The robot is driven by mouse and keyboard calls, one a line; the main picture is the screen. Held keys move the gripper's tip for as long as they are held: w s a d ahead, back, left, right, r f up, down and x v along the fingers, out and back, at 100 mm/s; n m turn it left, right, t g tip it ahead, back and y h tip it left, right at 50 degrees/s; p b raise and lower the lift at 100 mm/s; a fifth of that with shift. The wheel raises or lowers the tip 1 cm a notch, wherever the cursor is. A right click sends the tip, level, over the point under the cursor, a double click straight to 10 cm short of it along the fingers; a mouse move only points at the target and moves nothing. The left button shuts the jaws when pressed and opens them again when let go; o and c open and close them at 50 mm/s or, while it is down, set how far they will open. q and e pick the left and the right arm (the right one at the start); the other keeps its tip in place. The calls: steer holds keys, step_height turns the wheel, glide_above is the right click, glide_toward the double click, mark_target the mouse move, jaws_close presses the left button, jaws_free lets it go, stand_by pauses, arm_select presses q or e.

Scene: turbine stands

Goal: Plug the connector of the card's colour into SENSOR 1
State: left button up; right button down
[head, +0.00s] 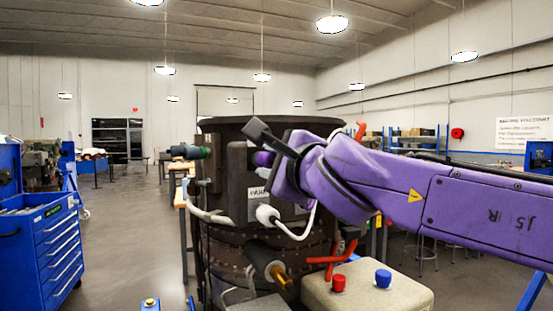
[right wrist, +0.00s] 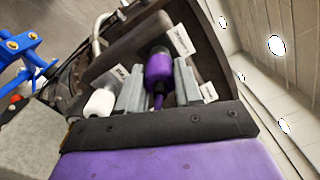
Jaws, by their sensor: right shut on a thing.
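My right gripper (head: 272,150) is at the upper front of the dark turbine casing (head: 225,262). In the right wrist view its grey fingers (right wrist: 159,80) are shut on a purple connector (right wrist: 158,66), which points at the dark panel (right wrist: 133,52). The connector's far end is close to the panel; I cannot tell whether it is seated. It shows partly in the head view (head: 263,159). A white connector (head: 267,214) with a white cable is on the panel below. Panel labels are too blurred to read surely. I cannot make out a colour card.
A beige box (head: 365,292) with a red cap (head: 338,283) and a blue cap (head: 383,278) stands in front at the right. Red hoses (head: 332,260) hang by the casing. A blue drawer cabinet (head: 48,245) is at the left. The floor between is clear.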

steer(key=shift+d+r, duration=0.1)
steer(key=shift+r, duration=0.15)
steer(key=c, duration=0.9)
jaws_free()
steer(key=shift+o, duration=1.2)
steer(key=shift+w+a+f, duration=0.1)
steer(key=shift+w+a, duration=0.1)
steer(key=shift+w, duration=0.05)
steer(key=shift+w+a+f, duration=0.15)
steer(key=shift+w, duration=0.05)
steer(key=shift+o, duration=0.8)
steer(key=shift+s+d, duration=0.2)
steer(key=shift+s, duration=0.05)
steer(key=shift+s+d, duration=0.15)
steer(key=shift+s, duration=0.4)
steer(key=v, duration=0.5)
steer(key=shift+s+d+b, duration=0.25)
steer(key=shift+s+b, duration=0.1)
